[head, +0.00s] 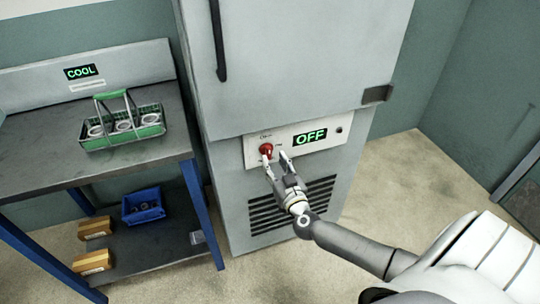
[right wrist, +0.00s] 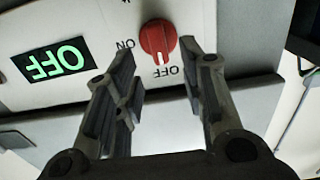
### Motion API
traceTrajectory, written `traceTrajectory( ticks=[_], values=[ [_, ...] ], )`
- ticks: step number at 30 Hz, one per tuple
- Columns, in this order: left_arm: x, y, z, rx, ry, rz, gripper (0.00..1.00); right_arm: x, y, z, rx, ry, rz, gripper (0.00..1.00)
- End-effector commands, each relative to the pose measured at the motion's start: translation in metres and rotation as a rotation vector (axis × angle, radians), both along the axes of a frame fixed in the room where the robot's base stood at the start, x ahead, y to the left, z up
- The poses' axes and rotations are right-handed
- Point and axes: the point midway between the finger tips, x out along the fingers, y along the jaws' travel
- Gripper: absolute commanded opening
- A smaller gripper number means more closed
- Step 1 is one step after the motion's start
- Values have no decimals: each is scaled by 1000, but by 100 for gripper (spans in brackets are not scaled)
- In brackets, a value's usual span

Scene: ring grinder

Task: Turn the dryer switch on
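The dryer (head: 290,60) is a tall grey cabinet with a control panel (head: 322,133) below its door. Its display (head: 310,137) reads OFF in green, and it shows upside down in the right wrist view (right wrist: 53,62). The red rotary switch (head: 266,149) sits left of the display. In the right wrist view the switch (right wrist: 158,40) has ON and OFF labels beside it. My right gripper (head: 275,158) is open just in front of the switch. Its fingertips (right wrist: 158,62) lie to either side of the knob, apparently without gripping it. My left gripper is not in view.
A grey workbench (head: 120,165) with blue legs stands left of the dryer. A green basket (head: 123,124) with rings stands on it, below a COOL sign (head: 80,72). The lower shelf holds a blue bin (head: 143,205) and cardboard boxes (head: 95,228).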

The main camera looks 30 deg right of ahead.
Motion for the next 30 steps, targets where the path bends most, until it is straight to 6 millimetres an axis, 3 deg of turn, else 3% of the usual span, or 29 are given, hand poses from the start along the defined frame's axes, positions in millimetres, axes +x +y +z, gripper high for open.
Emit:
traceTrajectory(
  ticks=[3, 9, 22, 30],
  values=[
    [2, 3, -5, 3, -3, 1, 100, 21, -5, 0, -2, -4, -1, 38],
    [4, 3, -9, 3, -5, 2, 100, 41, -10, -1, 0, -1, 0, 38],
    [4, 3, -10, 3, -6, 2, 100, 48, -12, 0, 1, 0, 0, 38],
    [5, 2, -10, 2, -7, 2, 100, 48, -12, 0, 0, 0, 0, 3]
  ],
)
